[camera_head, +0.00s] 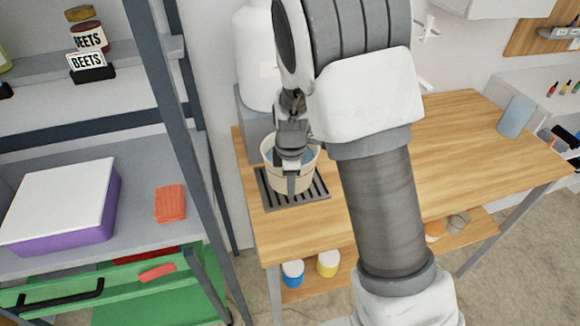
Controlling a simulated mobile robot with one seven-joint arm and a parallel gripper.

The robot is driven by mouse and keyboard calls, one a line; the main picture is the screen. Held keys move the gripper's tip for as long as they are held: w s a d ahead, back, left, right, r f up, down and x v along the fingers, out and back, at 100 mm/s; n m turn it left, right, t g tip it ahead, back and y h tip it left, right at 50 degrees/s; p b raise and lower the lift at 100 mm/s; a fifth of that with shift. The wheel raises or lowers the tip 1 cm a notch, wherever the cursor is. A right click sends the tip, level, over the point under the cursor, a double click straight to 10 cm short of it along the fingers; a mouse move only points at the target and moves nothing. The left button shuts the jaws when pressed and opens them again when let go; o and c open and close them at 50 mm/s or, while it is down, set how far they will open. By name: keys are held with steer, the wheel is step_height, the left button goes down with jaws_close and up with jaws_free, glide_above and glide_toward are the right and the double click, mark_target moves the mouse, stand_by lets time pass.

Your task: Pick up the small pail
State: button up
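The small pail (277,178) is cream-coloured and round, with something bluish inside. It stands upright on a dark slatted drip tray (316,192), at the left end of the wooden table. My gripper (291,172) is at the pail from above, pointing down. One dark finger shows in front of the pail's near wall, and the gripper's body covers part of the opening. The other finger is hidden, so I cannot tell whether the fingers are closed on the rim.
A white dispenser (256,60) stands behind the pail. The wooden table (450,140) has clear room on the right, with a blue-grey cup (516,115) at its far end. At left, a metal shelf holds a purple box (70,235), orange cloths (170,204) and beet cans (90,40).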

steer(key=shift+f, duration=0.55)
jaws_close()
stand_by(1.0)
steer(key=shift+w+r, duration=0.15)
